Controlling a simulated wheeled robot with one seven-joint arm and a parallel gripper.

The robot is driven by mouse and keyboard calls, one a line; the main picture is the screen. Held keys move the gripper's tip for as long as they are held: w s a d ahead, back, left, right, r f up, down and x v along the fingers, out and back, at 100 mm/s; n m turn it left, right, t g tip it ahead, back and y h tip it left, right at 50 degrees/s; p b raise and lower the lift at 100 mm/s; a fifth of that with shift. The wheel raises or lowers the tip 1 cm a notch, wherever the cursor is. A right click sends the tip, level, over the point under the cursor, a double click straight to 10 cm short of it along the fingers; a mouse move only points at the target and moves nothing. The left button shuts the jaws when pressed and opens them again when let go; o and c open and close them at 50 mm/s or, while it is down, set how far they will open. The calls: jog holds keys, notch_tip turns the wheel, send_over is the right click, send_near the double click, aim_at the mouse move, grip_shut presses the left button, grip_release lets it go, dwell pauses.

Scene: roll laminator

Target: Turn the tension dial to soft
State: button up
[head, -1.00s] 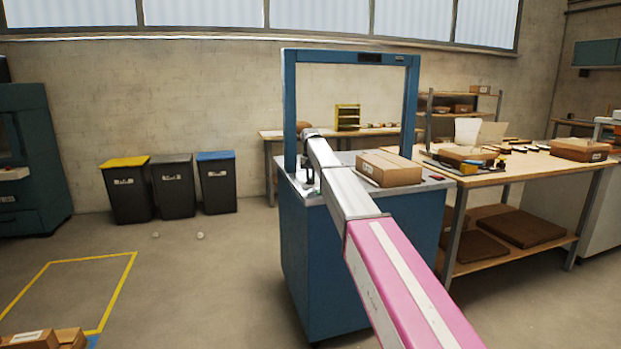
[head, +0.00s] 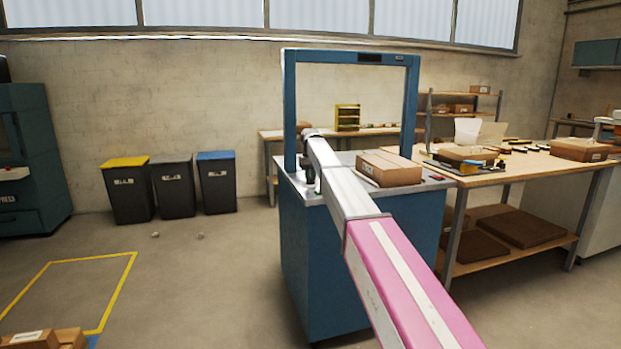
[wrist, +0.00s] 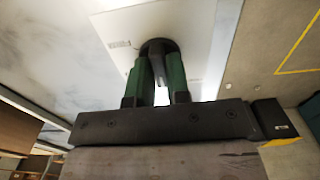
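The tension dial (wrist: 158,46) is a round black knob on the pale grey top panel (wrist: 112,28) in the wrist view. My gripper (wrist: 159,62) has its two green fingers on either side of the dial, close against it. The fingers hide part of the dial, and I cannot read its setting. Small dark print shows on the panel beside the dial. In the head view, the dial is not distinct. My gripper (head: 308,172) is a small dark shape over the left front of the blue machine's top (head: 325,250), partly hidden by my arm.
A blue arch (head: 289,110) rises from the machine, close behind my arm. A cardboard box (head: 400,176) lies on the machine top to the right. A cluttered workbench (head: 540,168) stands at right. Bins (head: 172,190) stand along the wall; floor at left is mostly clear.

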jog(key=shift+o, duration=1.4)
jog(key=shift+r, duration=0.1)
notch_tip(320, 180, up, 11)
jog(key=shift+f, duration=0.2)
